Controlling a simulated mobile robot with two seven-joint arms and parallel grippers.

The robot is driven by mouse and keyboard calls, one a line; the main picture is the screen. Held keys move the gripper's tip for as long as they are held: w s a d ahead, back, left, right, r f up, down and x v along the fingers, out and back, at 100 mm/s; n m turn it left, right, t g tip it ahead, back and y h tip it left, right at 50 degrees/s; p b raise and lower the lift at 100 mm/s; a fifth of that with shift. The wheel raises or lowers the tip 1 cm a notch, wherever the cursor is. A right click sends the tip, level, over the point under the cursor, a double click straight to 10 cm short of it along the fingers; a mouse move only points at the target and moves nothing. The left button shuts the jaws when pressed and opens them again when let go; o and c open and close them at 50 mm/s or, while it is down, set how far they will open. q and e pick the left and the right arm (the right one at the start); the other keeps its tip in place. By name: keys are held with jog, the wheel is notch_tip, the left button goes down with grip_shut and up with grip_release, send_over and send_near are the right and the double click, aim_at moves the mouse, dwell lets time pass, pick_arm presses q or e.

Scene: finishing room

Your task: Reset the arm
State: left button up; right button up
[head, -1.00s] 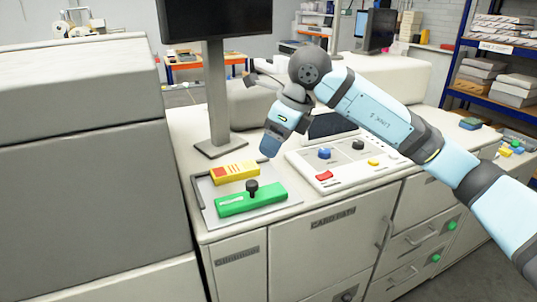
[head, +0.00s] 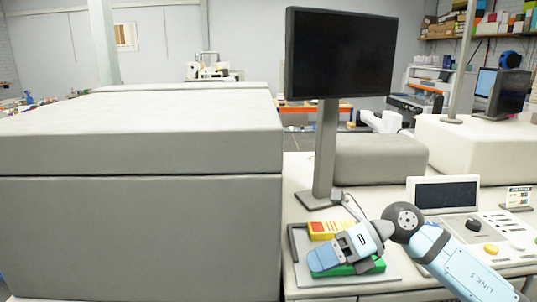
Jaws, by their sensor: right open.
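My right arm comes in from the lower right, and its light blue gripper (head: 324,257) points left. It is over the grey tray (head: 296,262) on the white machine top. The gripper covers much of a green block (head: 372,266) in the tray, and the block's black knob is hidden. I cannot tell whether the gripper touches it. The gripper is open, with nothing seen in it. My left gripper is not in view.
A black monitor (head: 340,52) on a grey stand (head: 324,150) rises behind the tray. A large grey cabinet (head: 140,235) fills the left. A control panel with a dark screen (head: 446,195), a black knob (head: 474,225) and a yellow button (head: 490,249) lies to the right.

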jog(key=s+d+f+m+t+h+p, duration=0.2)
jog(key=f+m+t, duration=0.65)
jog(key=m, duration=0.75)
jog(key=s+d+f+m+t+h+p, duration=0.1)
jog(key=s+d+f+m+t+p, duration=0.15)
jog(key=f+m+t, duration=0.75)
jog(key=s+d+f+m+g+h+p, duration=0.1)
jog(key=s+d+f+m+g+h, duration=0.1)
jog(key=s+f+m, duration=0.4)
jog(key=s+d+f+m+g+h+p, duration=0.1)
jog(key=s+d+f+m+g+h, duration=0.2)
jog(key=s+f+m, duration=0.4)
jog(key=s+m+g+h, duration=0.1)
jog(key=s+m+h, duration=0.1)
jog(key=m, duration=0.1)
jog(key=shift+s+d+f, duration=0.15)
jog(key=shift+s+f, duration=0.1)
jog(key=shift+f, duration=0.05)
